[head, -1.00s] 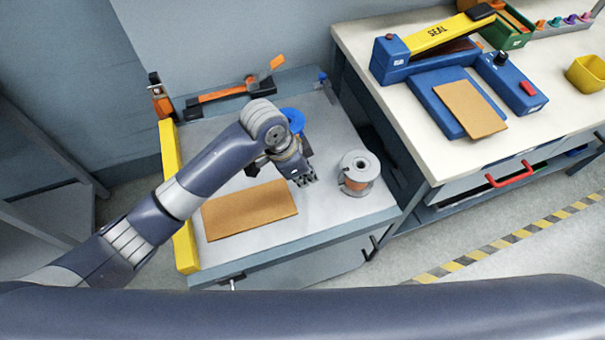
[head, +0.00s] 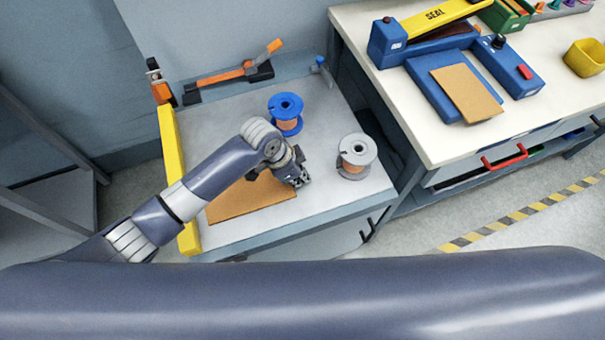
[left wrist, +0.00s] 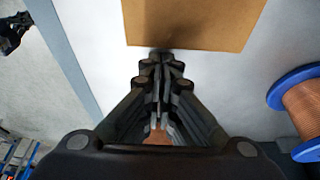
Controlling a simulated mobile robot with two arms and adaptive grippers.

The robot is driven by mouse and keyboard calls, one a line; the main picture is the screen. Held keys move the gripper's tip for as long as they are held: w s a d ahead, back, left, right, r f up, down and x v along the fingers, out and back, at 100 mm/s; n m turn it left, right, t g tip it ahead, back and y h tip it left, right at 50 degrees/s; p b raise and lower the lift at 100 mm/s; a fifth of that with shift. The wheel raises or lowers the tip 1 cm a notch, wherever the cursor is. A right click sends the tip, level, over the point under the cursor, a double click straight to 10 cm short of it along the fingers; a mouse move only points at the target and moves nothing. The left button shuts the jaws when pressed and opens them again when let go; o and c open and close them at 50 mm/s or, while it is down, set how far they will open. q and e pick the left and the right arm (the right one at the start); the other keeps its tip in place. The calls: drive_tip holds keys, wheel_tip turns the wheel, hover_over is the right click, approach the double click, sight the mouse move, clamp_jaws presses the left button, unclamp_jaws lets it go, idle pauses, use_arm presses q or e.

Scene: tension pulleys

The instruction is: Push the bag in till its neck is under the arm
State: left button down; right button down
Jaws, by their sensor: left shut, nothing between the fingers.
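A flat tan bag (head: 467,92) lies on the blue bed of the sealer (head: 436,75) on the white bench. Its far end is close to the yellow arm marked SEAL (head: 433,18); I cannot tell whether its neck is under it. My left gripper (head: 303,183) is shut and empty over the grey cart, well left of the sealer. A tan flat sheet (head: 245,203) lies on the cart, partly hidden by my left arm. In the left wrist view the shut fingertips (left wrist: 162,55) are at the edge of this sheet (left wrist: 195,22). My right gripper is not in view.
A blue spool (head: 285,112) and a grey spool (head: 357,156) stand on the cart (head: 325,120); the blue one also shows in the left wrist view (left wrist: 300,108). A yellow rail (head: 178,180) edges the cart. A yellow bowl (head: 585,58) is on the bench's right.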

sight(289, 186)
use_arm(q)
drive_tip(key=shift+a, duration=0.1)
drive_tip(key=shift+s+a+r+p, duration=0.1)
drive_tip(key=shift+s+a+p, duration=0.15)
drive_tip(key=shift+a+p, duration=0.35)
drive_tip(key=shift+s+a+r+p, duration=0.1)
drive_tip(key=shift+s+a+p, duration=0.1)
drive_tip(key=shift+a+p, duration=0.4)
drive_tip(key=shift+s+a, duration=0.1)
drive_tip(key=shift+a, duration=0.25)
drive_tip(key=shift+f, duration=0.15)
drive_tip(key=shift+d, duration=0.15)
